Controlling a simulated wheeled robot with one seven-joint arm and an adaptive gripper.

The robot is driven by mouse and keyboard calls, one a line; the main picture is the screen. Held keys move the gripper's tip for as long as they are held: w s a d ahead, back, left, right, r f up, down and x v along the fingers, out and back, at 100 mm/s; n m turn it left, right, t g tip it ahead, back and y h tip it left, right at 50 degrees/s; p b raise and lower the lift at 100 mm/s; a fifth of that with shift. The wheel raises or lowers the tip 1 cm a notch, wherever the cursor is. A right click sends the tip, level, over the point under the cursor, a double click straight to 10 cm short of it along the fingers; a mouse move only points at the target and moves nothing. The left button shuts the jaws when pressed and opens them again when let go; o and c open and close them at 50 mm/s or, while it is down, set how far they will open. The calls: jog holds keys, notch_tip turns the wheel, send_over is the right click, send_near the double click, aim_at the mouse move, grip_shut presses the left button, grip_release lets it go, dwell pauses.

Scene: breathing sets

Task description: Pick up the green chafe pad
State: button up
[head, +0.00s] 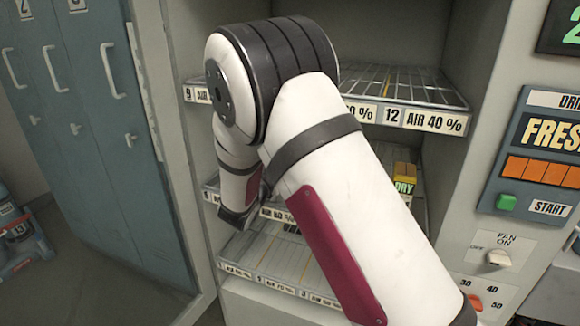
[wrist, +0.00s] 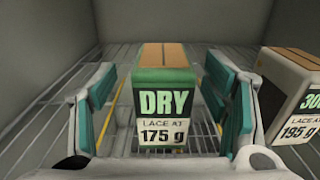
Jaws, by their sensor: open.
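No thing marked as a chafe pad shows. In the wrist view, a block (wrist: 165,85) with a tan top and a dark green front marked "DRY, LACE AT 175 g" stands upright on a wire shelf. My gripper (wrist: 160,72) is open, with one teal-padded finger on each side of this block. Gaps show between the fingers and the block, and nothing is held. In the head view, a yellow-topped block with a green "DRY" label (head: 404,187) sits on the middle shelf, partly behind my arm. I cannot tell whether it is the same block. My fingers are hidden there.
A pale block marked "195 g" (wrist: 292,95) stands close to the right finger. The rack (head: 405,84) has wire shelves with labelled front edges and side walls close around my arm. Blue lockers (head: 90,130) stand left; a control panel (head: 535,150) is at right.

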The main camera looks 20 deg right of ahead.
jog(key=x, duration=0.3)
jog(key=shift+w+d, duration=0.25)
jog(key=shift+d, duration=0.05)
jog(key=shift+c, duration=0.5)
jog(key=c, duration=1.4)
jog(key=shift+c, duration=0.6)
jog(key=shift+r, duration=0.15)
